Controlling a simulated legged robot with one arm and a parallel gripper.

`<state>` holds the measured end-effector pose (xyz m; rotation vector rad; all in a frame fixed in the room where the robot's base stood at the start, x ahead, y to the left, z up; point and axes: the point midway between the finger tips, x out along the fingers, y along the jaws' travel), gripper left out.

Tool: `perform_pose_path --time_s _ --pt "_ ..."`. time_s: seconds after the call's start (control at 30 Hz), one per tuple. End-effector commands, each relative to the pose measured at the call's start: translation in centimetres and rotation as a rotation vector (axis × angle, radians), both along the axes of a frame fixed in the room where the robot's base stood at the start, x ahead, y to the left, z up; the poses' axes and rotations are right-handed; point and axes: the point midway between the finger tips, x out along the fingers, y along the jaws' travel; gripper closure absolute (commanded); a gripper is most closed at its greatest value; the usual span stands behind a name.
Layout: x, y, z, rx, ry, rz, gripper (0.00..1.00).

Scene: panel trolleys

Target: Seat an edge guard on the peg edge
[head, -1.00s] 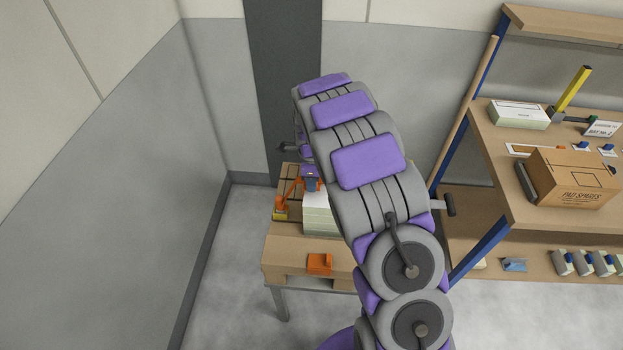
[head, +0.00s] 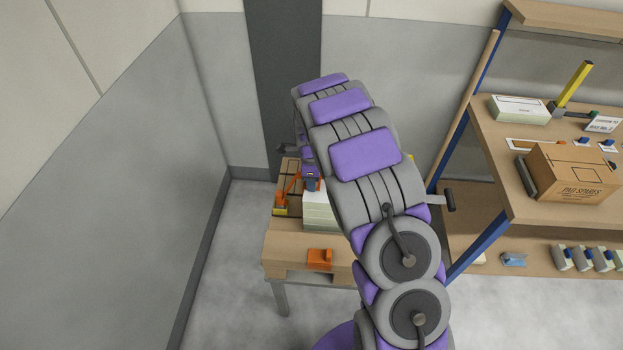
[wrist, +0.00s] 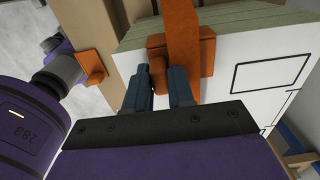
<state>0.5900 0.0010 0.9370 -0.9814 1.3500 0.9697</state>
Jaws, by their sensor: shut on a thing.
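My gripper (wrist: 161,88) has two blue-grey fingers closed about the knob of an orange edge guard (wrist: 196,58). The guard lies against the upper edge of a stack of pale panels (wrist: 245,22), over its white front face. An orange strap or arm (wrist: 183,20) runs across the stack top to the guard. Whether the guard is fully seated cannot be told. In the head view, my gripper (head: 311,181) is small beside the stack (head: 319,213), and my arm hides part of it. A second orange guard (head: 320,258) lies on the wooden trolley top; it also shows in the wrist view (wrist: 90,66).
The wooden trolley (head: 285,247) stands near the grey wall and dark column (head: 283,80). At right, a shelf bench holds a cardboard box (head: 572,177) and a yellow post (head: 574,85). Floor at left is clear.

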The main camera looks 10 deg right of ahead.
Motion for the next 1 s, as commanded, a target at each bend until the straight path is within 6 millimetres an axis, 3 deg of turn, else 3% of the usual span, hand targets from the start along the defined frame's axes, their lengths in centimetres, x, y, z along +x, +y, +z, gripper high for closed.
perform_pose_path --time_s 0.33,0.67,1.0 --pt "0.0 0.0 0.0 0.0 0.0 0.0 0.47" --pt "0.0 0.0 0.2 0.0 -0.001 0.0 0.47" --pt "0.1 0.0 2.6 0.0 -0.004 0.0 0.47"
